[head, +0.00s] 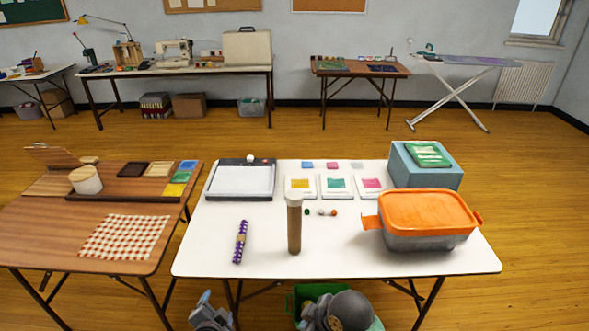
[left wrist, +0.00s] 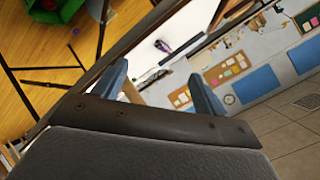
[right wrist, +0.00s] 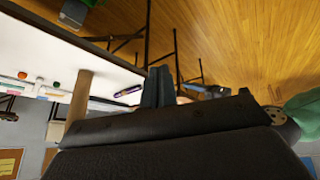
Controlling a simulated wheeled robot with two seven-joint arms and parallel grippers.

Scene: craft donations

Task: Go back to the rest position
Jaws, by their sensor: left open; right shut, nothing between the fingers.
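My left gripper (head: 208,305) shows at the bottom edge of the head view, low in front of the white table (head: 215,262). In the left wrist view its two fingers (left wrist: 163,88) stand well apart with nothing between them. My right arm shows at the bottom middle of the head view, but its fingertips are hard to make out there. In the right wrist view the right gripper's fingers (right wrist: 158,82) are together and hold nothing. Both grippers are clear of the things on the table.
The white table holds a brown tube (head: 294,228), a purple patterned strip (head: 240,242), an orange-lidded container (head: 428,212), a blue-grey box (head: 425,175) and a white tray (head: 240,182). A wooden table (head: 40,235) stands left. A green bin (head: 296,298) is below the table.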

